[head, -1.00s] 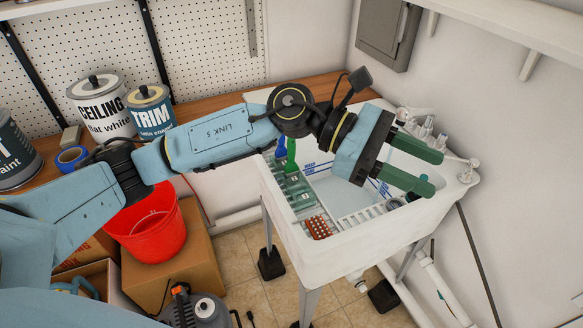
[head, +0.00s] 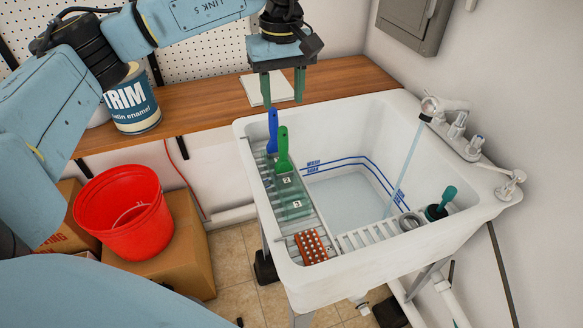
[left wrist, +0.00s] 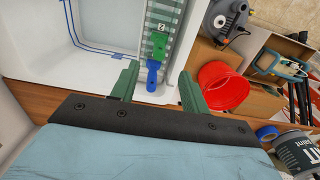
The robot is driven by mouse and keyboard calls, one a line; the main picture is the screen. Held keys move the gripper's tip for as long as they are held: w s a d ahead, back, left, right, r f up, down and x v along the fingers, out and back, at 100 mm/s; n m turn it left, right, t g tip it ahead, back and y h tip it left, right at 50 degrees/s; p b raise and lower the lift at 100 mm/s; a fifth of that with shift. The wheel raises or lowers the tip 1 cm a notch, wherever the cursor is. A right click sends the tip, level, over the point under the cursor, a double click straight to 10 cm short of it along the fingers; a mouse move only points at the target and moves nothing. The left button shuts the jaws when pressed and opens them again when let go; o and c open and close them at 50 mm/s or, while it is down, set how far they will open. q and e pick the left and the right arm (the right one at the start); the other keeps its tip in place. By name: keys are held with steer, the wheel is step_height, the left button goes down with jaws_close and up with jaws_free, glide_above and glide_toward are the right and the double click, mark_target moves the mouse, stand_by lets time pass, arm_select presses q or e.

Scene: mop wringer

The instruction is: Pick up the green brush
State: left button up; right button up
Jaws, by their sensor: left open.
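The green brush (head: 283,152) stands with its handle up in the rack (head: 316,219) along the sink's left side. A blue-handled tool (head: 272,131) stands right beside it. In the left wrist view the green brush (left wrist: 159,44) and the blue tool (left wrist: 153,76) lie between the lines of my fingers. My left gripper (head: 283,98) is open and empty, pointing down above and behind both handles, apart from them; its fingers also show in the left wrist view (left wrist: 158,70). The brush's lower end is hidden in the rack. My right gripper is not in view.
The white sink (head: 400,255) has a running faucet (head: 440,107). An orange-brown perforated block (head: 311,246) and a teal-handled tool (head: 440,203) sit at its front. A wooden counter (head: 205,107) runs behind. A red bucket (head: 125,230) stands on a box at left.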

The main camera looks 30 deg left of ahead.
mark_target(284, 128)
arm_select(q)
steer(key=shift+w+f, duration=0.35)
steer(key=shift+f, duration=0.15)
steer(key=shift+w+f+b, duration=0.1)
steer(key=shift+f+b, duration=0.15)
steer(key=shift+b, duration=0.05)
steer(key=f+b, duration=0.4)
steer(key=f, duration=0.2)
steer(key=shift+s+f+b, duration=0.2)
steer(key=shift+b, duration=0.1)
steer(key=shift+f, duration=0.35)
steer(key=shift+f+b, duration=0.1)
steer(key=shift+b, duration=0.2)
steer(key=f+b, duration=0.2)
steer(key=f, duration=0.1)
steer(key=f+b, duration=0.1)
steer(key=f, duration=0.1)
steer(key=shift+w+a+b, duration=0.1)
steer(key=shift+a+b, duration=0.2)
steer(key=shift+a, duration=0.1)
steer(key=shift+a+f, duration=0.1)
steer(key=shift+a, duration=0.05)
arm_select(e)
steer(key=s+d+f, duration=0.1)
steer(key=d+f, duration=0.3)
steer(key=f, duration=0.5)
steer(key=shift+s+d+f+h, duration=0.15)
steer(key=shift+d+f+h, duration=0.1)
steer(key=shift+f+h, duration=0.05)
